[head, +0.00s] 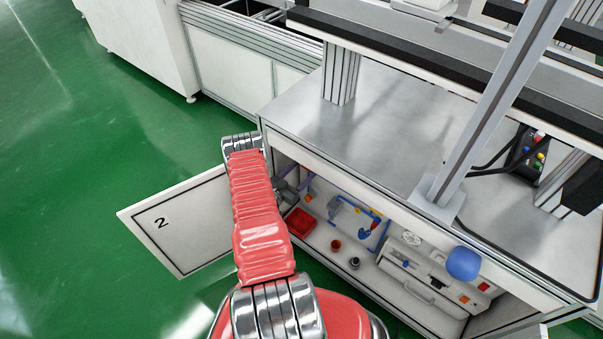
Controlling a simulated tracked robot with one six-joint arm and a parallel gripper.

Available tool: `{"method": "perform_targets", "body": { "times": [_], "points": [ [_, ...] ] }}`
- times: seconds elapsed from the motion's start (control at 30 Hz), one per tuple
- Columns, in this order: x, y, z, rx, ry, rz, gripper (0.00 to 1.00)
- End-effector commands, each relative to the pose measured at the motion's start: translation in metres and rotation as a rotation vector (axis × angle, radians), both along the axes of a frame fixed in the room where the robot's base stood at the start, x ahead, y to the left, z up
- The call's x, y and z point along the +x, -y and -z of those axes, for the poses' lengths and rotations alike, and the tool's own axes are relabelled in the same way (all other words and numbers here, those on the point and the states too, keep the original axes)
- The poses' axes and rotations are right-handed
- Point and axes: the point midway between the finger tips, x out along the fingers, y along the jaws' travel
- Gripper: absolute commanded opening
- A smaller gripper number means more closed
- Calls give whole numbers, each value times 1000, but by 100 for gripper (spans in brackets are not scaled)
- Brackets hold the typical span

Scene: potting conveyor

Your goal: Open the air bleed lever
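The open cabinet (318,250) under the steel bench shows blue pipework (345,203) with small orange and red fittings. A blue part with a red end (368,230) sits on this pipework and looks like a lever, but I cannot tell if it is the air bleed lever or how it is set. My red arm reaches up from the bottom of the view and bends at the cabinet's left side. My gripper (289,193) is only partly visible as grey metal at the cabinet opening, apart from the blue part. Its fingers are too hidden and small to read.
A cabinet door (180,228) marked 2 stands open at left. A red bin (299,222) and small round parts lie inside. The green floor at left is clear.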

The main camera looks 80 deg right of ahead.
Motion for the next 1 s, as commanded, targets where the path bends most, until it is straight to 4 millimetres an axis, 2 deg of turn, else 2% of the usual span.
{"method": "perform_targets", "body": {
  "times": [0.13, 0.7, 0.73, 1.0],
  "points": [
    [0, 0, 0, 0, 0, 0, 63],
    [1, 0, 0, 0, 1, -3, 23],
    [2, -10, 0, 3, -1, -5, 22],
    [3, 0, 0, 8, -16, -6, 22]
  ]
}}
